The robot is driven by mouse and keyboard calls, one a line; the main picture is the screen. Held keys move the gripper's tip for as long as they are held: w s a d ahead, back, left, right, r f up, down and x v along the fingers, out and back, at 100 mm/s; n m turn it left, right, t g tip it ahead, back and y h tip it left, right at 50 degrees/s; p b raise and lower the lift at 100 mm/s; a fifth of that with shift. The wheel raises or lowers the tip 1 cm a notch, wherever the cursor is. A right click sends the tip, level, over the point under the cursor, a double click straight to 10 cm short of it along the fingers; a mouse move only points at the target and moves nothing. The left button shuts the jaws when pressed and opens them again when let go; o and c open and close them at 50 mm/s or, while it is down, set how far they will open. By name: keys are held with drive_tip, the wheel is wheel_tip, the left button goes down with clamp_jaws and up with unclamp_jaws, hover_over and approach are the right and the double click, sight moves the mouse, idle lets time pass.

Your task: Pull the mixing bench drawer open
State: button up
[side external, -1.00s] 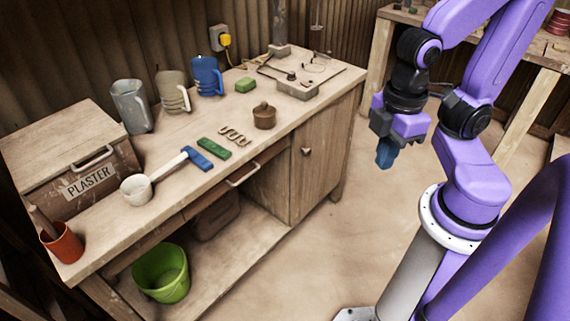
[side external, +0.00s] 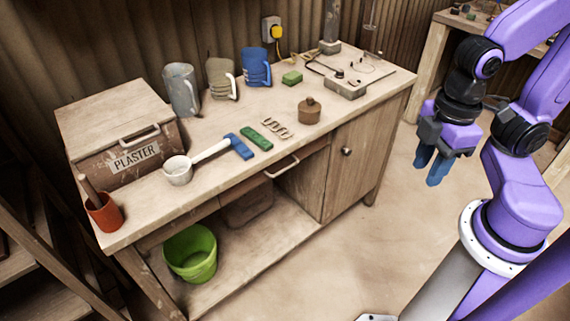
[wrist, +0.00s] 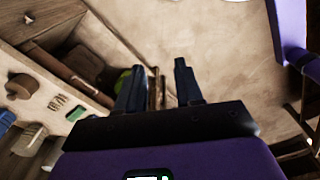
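The mixing bench (side external: 325,115) stands at the left and middle of the side view. Its drawer (side external: 245,186) sits under the bench top, left of the cabinet door, and looks shut. A pale bar handle (side external: 283,167) is on the drawer front. My gripper (side external: 428,172) hangs in free air to the right of the bench, well apart from the handle, with blue fingers pointing down. In the wrist view the two fingers (wrist: 159,68) are spread with nothing between them. The handle is hard to make out in that view.
A cabinet door with a round knob (side external: 346,151) is right of the drawer. A green bucket (side external: 191,253) stands on the lower shelf. The floor before the bench is clear.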

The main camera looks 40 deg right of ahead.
drive_tip(key=w+a+f+t+y, duration=0.2)
drive_tip(key=w+a+f, duration=0.3)
drive_tip(key=a+f, duration=0.3)
drive_tip(key=w+a+f+t+y, duration=0.1)
drive_tip(key=w+a+f, duration=0.4)
drive_tip(key=a+f, duration=0.3)
drive_tip(key=w+d+f+t+h, duration=0.1)
drive_tip(key=w+d+f+t, duration=0.5)
drive_tip(key=f, duration=0.3)
drive_tip(key=w+d+f+n+t+h, duration=0.1)
drive_tip(key=w+d+n+t+h, duration=0.1)
drive_tip(key=w+d+n+t, duration=0.45)
drive_tip(key=w+d+f+m, duration=0.1)
drive_tip(key=w+f, duration=0.3)
drive_tip(key=w, duration=1)
drive_tip(key=shift+d, duration=0.4)
clamp_jaws()
